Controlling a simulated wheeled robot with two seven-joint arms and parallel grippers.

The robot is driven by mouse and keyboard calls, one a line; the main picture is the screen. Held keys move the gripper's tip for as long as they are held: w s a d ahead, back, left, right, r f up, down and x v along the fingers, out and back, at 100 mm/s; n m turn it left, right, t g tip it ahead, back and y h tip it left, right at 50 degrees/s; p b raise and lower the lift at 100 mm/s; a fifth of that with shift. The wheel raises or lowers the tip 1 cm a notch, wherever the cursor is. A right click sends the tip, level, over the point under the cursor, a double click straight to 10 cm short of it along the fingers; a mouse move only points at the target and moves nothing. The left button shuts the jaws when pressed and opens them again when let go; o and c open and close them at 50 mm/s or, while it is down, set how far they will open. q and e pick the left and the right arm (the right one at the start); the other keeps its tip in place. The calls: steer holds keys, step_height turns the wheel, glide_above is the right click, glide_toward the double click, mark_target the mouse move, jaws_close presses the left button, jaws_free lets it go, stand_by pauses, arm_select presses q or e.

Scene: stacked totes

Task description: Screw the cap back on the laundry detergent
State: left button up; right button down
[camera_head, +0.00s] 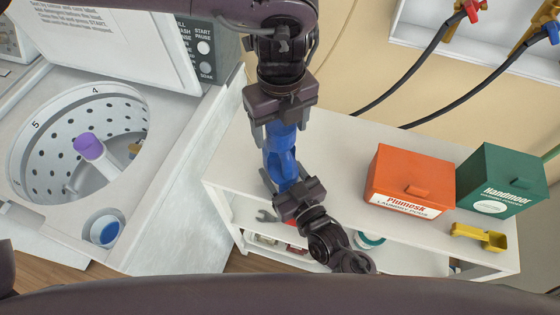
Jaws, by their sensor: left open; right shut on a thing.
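The blue detergent bottle (280,157) stands at the left end of the white shelf top. My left gripper (281,128) is open at the upper end of the bottle, with one finger on either side of it. My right gripper (287,183) is shut on the lower part of the bottle. I cannot make out the cap as a separate part; the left gripper covers the very top of the bottle.
An orange Plumesk box (409,180), a green Handmoor box (500,180) and a yellow scoop (480,236) are on the shelf unit (345,148) to the right. The open washer (185,165) stands left, with blue liquid (106,231) in its dispenser.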

arm_select(q)
steer(key=c, duration=1)
steer(key=o, duration=1.2)
steer(key=shift+c, duration=0.2)
step_height(320, 180, up, 12)
